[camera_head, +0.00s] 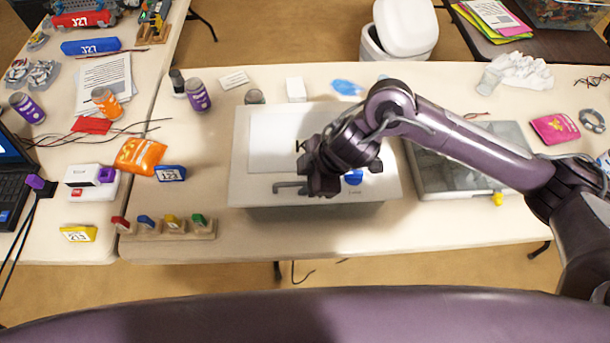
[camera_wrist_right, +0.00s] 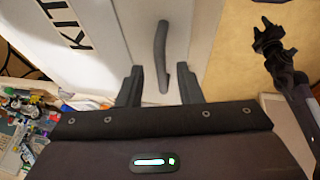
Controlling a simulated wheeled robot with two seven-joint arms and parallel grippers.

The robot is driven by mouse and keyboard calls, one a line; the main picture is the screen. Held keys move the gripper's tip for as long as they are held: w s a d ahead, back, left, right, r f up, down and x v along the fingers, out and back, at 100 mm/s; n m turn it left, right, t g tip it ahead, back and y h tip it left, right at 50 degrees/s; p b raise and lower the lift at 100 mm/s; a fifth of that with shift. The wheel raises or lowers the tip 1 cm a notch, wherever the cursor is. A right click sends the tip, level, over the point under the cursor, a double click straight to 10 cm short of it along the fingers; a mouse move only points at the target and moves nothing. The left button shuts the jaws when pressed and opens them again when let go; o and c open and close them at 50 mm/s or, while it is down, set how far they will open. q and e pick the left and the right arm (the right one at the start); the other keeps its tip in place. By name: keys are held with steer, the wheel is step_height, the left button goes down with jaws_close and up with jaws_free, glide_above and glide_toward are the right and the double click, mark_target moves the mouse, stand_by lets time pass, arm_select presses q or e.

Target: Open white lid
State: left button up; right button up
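A white box labelled KIT (camera_head: 262,140) stands in the middle of the table, with its white lid (camera_head: 250,185) down. A grey handle (camera_head: 288,187) is at the lid's front left; it also shows in the right wrist view (camera_wrist_right: 161,50). My right gripper (camera_head: 320,188) is over the lid just right of the handle, hiding part of the label. In the right wrist view my right gripper (camera_wrist_right: 160,85) is open, with the handle's end between its fingers, not clamped. A dark jointed part at that view's right edge is probably my left gripper (camera_wrist_right: 275,45); its opening is unclear.
A grey transparent-lidded case (camera_head: 450,180) lies right of the box. Left of it are an orange pouch (camera_head: 140,155), a blue tag (camera_head: 171,173) and a wooden holder with coloured pieces (camera_head: 180,229). Purple canister (camera_head: 198,95) and small white box (camera_head: 296,89) stand behind.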

steer(key=shift+s+d, duration=0.1)
jaws_close()
arm_select(q)
steer(key=shift+w+d+r, duration=0.1)
steer(key=shift+w+d, duration=0.1)
